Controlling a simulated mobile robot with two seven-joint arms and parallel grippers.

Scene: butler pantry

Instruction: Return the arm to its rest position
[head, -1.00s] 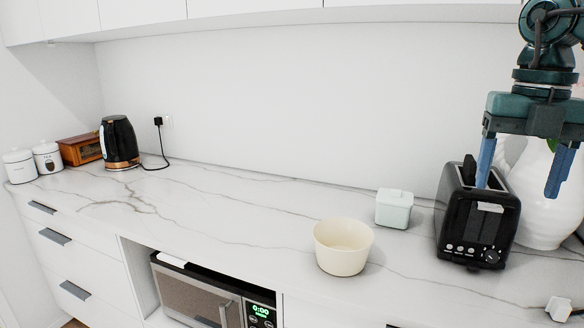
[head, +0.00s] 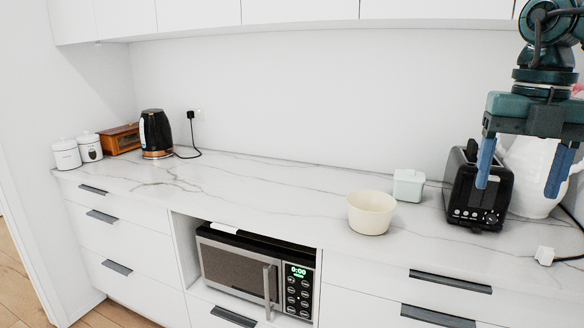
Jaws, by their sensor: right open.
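My right gripper (head: 522,172) hangs at the right side of the head view, pointing down. Its two blue fingers are wide apart with nothing between them. In the picture the fingers overlap the black toaster (head: 480,203) and the white vase (head: 530,165), both on the counter behind. I cannot tell the exact gap between the fingers and these things. My left gripper is not in view.
On the marble counter (head: 270,182) stand a cream bowl (head: 371,214), a pale lidded box (head: 408,186), a black kettle (head: 155,135), a wooden box (head: 121,139) and two white canisters (head: 67,154). A microwave (head: 235,268) sits below. White cupboards (head: 300,12) hang above.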

